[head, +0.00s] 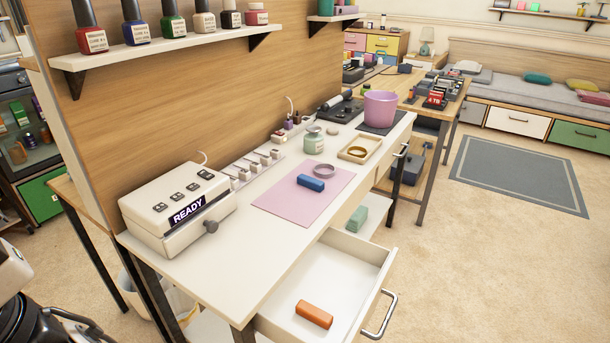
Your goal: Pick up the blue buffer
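The blue buffer (311,183) is a small blue block lying flat on a pink mat (275,204) on the white desk. It lies near the mat's upper middle, just below a grey ring-shaped item (324,171). Nothing covers it. My gripper's fingers do not show; white and black parts at the lower left edge look like my own arm.
An open drawer (345,262) below the desk's front edge holds an orange block (314,314). A white machine reading READY (180,207) stands left of the mat. A jar (313,139), wooden tray (360,149) and pink pot (380,108) stand behind. Open floor lies right.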

